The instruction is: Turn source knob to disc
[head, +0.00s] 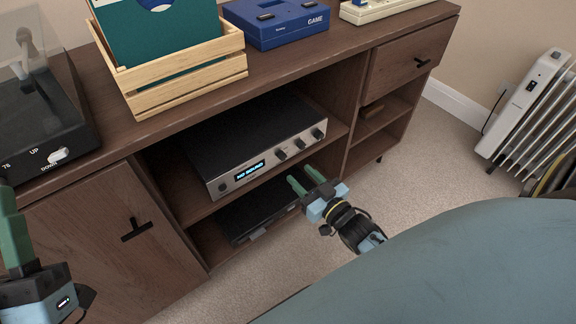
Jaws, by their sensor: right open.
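A silver-fronted receiver (262,148) with a black top sits on the upper open shelf of the cabinet. Its lit blue display (250,171) seems to read "NO SOUND". Several knobs are on its front: a small one at the left end and three larger ones, the left (281,155), middle (300,143) and right (318,133). Their labels are too small to read, so I cannot tell which is the source knob. My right gripper (303,178) is open and empty, below and in front of the larger knobs, apart from them. My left gripper (14,236) is at the left edge, partly cut off.
A black device (255,212) lies on the lower shelf. On the cabinet top (190,112) stand a turntable (40,120), a wooden record crate (190,72) and a blue game console (285,25). A white radiator (525,105) stands at right. Carpet in front is clear.

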